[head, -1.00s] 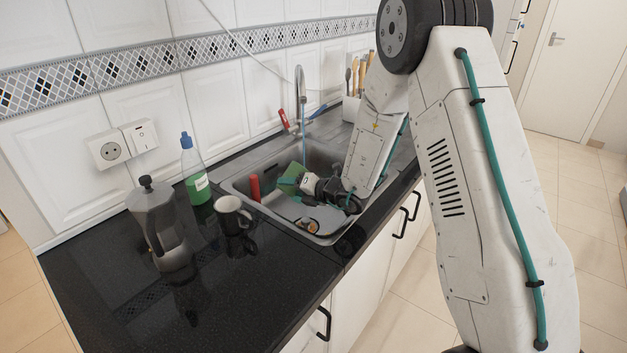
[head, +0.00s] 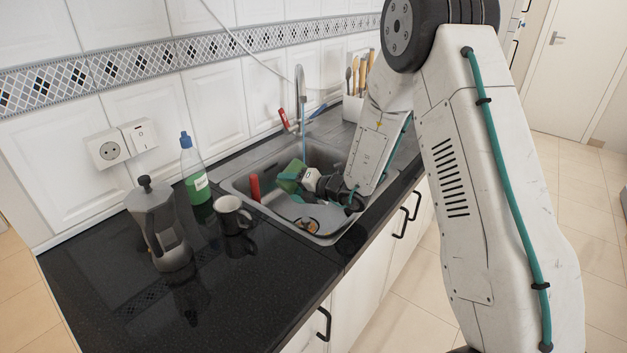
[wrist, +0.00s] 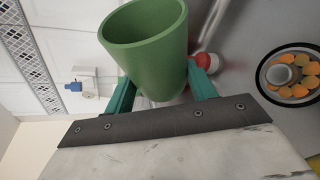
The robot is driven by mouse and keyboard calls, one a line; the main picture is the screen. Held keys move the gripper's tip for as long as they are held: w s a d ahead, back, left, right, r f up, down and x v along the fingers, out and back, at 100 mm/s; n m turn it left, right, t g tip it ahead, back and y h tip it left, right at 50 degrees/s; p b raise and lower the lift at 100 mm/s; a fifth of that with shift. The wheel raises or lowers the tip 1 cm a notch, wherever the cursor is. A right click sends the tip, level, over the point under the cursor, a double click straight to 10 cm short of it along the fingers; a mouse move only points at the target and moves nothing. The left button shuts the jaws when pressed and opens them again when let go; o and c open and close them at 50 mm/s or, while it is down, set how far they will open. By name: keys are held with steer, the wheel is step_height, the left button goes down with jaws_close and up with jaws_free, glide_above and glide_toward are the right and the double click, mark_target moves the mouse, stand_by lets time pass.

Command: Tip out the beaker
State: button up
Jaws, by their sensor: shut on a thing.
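The green beaker (wrist: 150,45) is between the teal fingers of my gripper (wrist: 163,88) in the wrist view. The gripper is shut on its sides. Its mouth faces the upper left of that view, and the part of the inside that shows is bare green. In the head view the beaker (head: 289,177) is tilted over the sink basin, with my gripper (head: 300,181) at its right. The lower part of the beaker is partly hidden by the fingers.
The sink (head: 240,183) has a round drain (head: 308,225) with several orange pieces; the drain (wrist: 262,77) also shows in the wrist view. A red object (head: 254,188) stands at the basin's left. A mug (head: 232,214), moka pot (head: 158,225) and bottle (head: 194,175) stand left on the counter.

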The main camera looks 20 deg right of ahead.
steer(key=shift+r+m+y, duration=0.5)
steer(key=shift+r+m, duration=0.2)
steer(key=shift+m, duration=0.1)
stand_by(0.6)
